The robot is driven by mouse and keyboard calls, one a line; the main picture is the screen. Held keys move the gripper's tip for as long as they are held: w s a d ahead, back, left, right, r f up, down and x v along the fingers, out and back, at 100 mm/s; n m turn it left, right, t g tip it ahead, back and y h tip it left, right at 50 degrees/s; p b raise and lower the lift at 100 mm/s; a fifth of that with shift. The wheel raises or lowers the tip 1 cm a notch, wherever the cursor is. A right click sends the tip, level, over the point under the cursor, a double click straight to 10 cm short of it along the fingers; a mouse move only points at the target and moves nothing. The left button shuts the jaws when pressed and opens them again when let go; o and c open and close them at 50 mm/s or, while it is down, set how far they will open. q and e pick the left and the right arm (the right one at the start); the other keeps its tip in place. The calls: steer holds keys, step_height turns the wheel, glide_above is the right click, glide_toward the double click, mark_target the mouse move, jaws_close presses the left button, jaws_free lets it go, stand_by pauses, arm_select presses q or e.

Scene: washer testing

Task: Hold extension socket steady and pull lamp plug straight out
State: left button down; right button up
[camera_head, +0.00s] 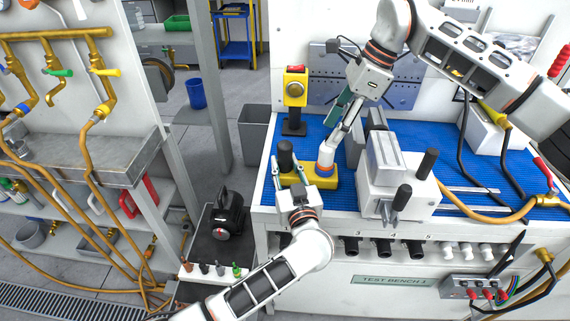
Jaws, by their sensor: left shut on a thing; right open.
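A yellow block (318,182), which looks like the extension socket, lies on the blue mat near the bench's front left. A black upright cylinder (286,154) stands at its left end. A white piece with an orange band (326,154) stands upright on its right part; it may be the lamp plug. My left gripper (288,170) is shut on the block's left end, its fingers either side near the black cylinder. My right gripper (341,120) is open, slanting down above and right of the banded piece; whether its lower finger touches it I cannot tell.
A grey clamp-like fixture (390,174) stands close right of the block. A yellow box with a red top (295,88) stands behind on a black base. Cables and an orange hose (480,220) cross the right side. The blue mat (345,200) has little free room.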

mark_target(327, 152)
steer(key=shift+h, duration=0.4)
steer(key=shift+w+a+f, duration=0.15)
steer(key=shift+w+f, duration=0.05)
steer(key=shift+f, duration=1.35)
steer(key=shift+w+a+f, duration=0.1)
steer(key=shift+w+f, duration=0.15)
steer(key=shift+f, duration=1.3)
steer(key=shift+w+a+f, duration=0.15)
steer(key=shift+w+f, duration=0.05)
steer(key=shift+f, duration=1.35)
steer(key=shift+c, duration=0.4)
steer(key=c, duration=1.2)
